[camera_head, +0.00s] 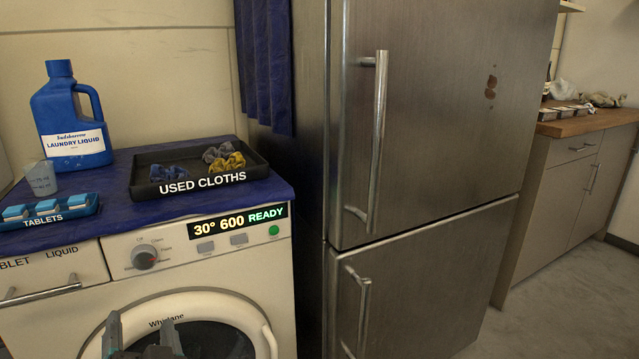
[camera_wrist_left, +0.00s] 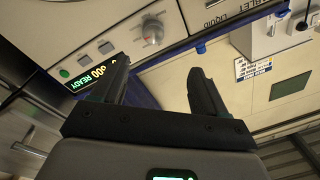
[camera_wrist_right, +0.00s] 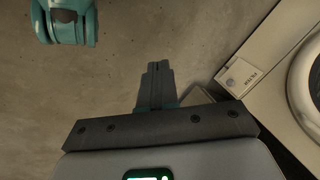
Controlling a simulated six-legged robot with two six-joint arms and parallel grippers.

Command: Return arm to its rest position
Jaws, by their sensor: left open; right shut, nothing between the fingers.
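My left gripper (camera_head: 141,327) is in front of the washing machine door (camera_head: 238,323) at the bottom of the head view. It also shows in the left wrist view (camera_wrist_left: 157,68), where its two fingers are apart with nothing between them. My right gripper (camera_wrist_right: 158,66) is seen only in the right wrist view. Its fingers are together and hold nothing, above a bare grey floor (camera_wrist_right: 200,40).
The washing machine (camera_head: 110,262) carries a used cloths tray (camera_head: 140,187), a laundry liquid bottle (camera_head: 72,110), a cup (camera_head: 41,178) and a tablets tray (camera_head: 90,207). A steel fridge (camera_head: 440,130) stands to the right. Further right is a wood-topped counter (camera_head: 590,122).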

